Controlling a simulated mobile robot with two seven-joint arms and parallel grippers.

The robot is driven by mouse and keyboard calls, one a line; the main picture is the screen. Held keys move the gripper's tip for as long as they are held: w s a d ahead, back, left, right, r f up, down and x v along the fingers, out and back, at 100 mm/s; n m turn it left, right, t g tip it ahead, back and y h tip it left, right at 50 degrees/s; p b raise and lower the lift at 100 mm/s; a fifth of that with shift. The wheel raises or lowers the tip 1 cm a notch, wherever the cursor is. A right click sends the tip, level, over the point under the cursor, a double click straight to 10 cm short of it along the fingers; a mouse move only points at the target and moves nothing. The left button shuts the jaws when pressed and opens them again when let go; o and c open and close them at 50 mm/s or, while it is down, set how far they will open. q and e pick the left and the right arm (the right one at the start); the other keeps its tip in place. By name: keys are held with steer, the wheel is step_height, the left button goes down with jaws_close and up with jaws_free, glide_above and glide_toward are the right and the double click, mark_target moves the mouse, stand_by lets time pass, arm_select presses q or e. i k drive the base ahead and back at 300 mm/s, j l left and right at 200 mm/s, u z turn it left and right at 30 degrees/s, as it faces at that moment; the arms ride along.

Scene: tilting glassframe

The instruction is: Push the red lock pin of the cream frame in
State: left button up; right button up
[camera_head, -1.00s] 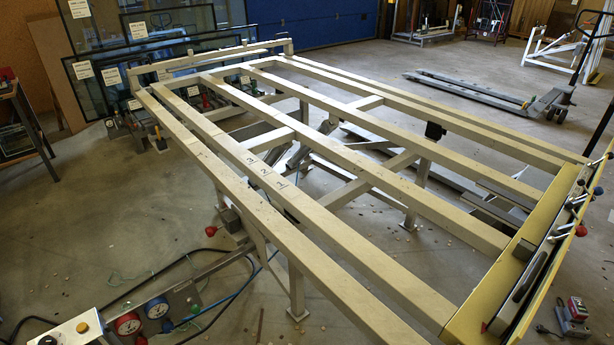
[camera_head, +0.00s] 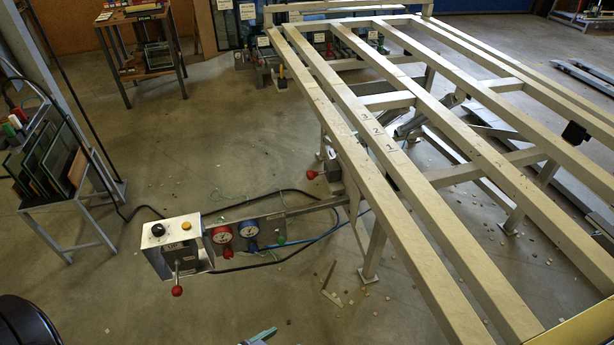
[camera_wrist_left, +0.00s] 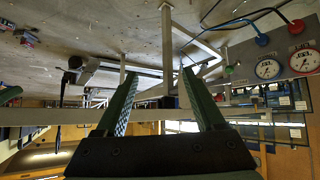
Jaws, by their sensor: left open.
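The cream frame (camera_head: 345,130) is a long tilting table of parallel bars on legs, filling the right half of the head view. The red lock pin (camera_head: 311,174) shows as a red knob beside a dark block at the frame's left side, by a leg. My left gripper (camera_wrist_left: 160,73) is open and empty in the wrist view, its two green fingers spread apart. In the head view only a teal tip of it (camera_head: 262,337) shows at the bottom edge, well short of the pin. I cannot make out the pin in the wrist view. My right gripper is not in view.
A control box (camera_head: 178,245) with a red-knobbed lever stands left of the frame, beside a red gauge (camera_head: 222,235) and a blue gauge (camera_head: 249,230). Hoses lie around them. A glass rack (camera_head: 60,170) stands at left. Floor between rack and frame is mostly open.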

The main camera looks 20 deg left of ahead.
mark_target(311, 175)
steer(key=u, duration=2.05)
steer(key=i+j+u, duration=0.1)
steer(key=u, duration=0.8)
steer(key=i+u, duration=0.2)
steer(key=u, duration=0.25)
steer(key=i+j, duration=0.1)
steer(key=i, duration=0.6)
steer(key=i+j, duration=0.1)
steer(key=i, duration=0.55)
steer(key=i+z, duration=0.6)
steer(key=z, duration=0.15)
steer(key=i+z, duration=0.4)
steer(key=i+l+z, duration=0.1)
steer(key=z, duration=0.35)
steer(key=i+z, duration=0.55)
steer(key=z, duration=0.3)
steer(key=i+l+z, duration=0.1)
steer(key=i+z, duration=0.35)
steer(key=i+j+z, duration=0.1)
steer(key=i+z, duration=0.35)
steer(key=i, duration=0.2)
steer(key=i+z, duration=0.2)
steer(key=i, duration=0.5)
steer(key=i+j+z, duration=0.15)
steer(key=i, duration=0.5)
